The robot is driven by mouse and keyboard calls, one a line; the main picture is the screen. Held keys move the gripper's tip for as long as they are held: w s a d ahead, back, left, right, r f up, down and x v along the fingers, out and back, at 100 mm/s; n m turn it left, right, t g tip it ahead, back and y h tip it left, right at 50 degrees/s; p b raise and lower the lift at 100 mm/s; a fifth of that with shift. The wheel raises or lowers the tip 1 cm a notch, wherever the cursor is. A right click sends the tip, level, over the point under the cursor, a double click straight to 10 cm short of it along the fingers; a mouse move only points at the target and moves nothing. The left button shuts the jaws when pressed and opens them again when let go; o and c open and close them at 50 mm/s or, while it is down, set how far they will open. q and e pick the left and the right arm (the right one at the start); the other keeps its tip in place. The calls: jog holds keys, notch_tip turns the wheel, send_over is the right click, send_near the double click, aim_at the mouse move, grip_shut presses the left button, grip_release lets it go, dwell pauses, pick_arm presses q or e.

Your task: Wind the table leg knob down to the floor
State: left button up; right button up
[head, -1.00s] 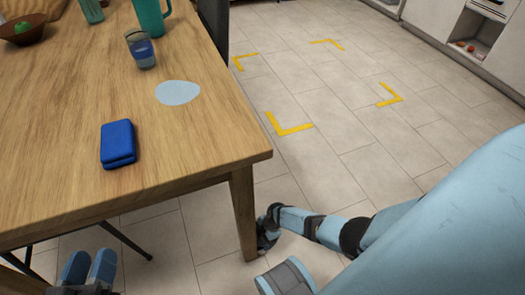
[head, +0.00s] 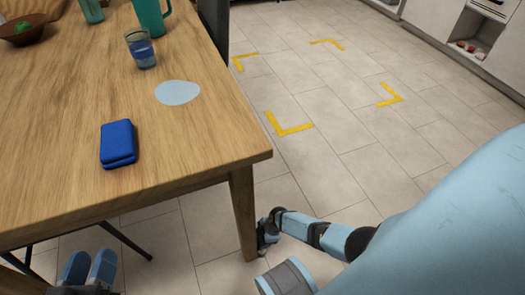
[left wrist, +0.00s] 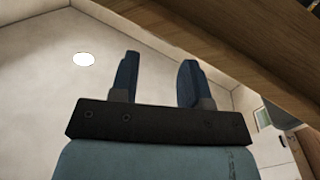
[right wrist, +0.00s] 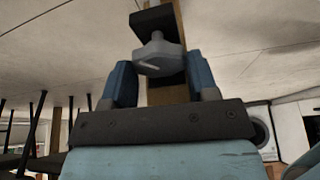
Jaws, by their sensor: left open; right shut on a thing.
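The wooden table leg (head: 243,210) stands at the table's near right corner. In the right wrist view, which looks upside down, the grey lobed knob (right wrist: 158,55) sits at the leg's end, with a black block (right wrist: 157,22) beyond it on the floor side. My right gripper (head: 266,232) is low at the foot of the leg, its blue fingers shut on the knob. The head view hides the knob behind the gripper; any gap to the floor cannot be told. My left gripper (head: 90,266) is open and empty beside the table's near edge, also in the left wrist view (left wrist: 158,80).
The wooden table (head: 60,185) carries a blue case (head: 118,143), a pale round mat (head: 177,92), a glass (head: 140,50), a teal jug (head: 151,17) and a bowl (head: 22,32). Yellow corner marks (head: 290,128) lie on open tiled floor to the right.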

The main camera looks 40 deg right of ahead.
jog(key=o, duration=0.9)
jog(key=shift+o, duration=0.2)
pick_arm(q)
notch_tip(320, 180, up, 6)
jog(key=a+n+t+y+p, duration=0.1)
jog(key=t+p, duration=0.1)
jog(key=p, duration=0.5)
jog(key=shift+a, duration=0.3)
pick_arm(e)
jog(key=v, duration=1.3)
jog(key=shift+r, duration=0.4)
jog(key=shift+s+d, duration=0.15)
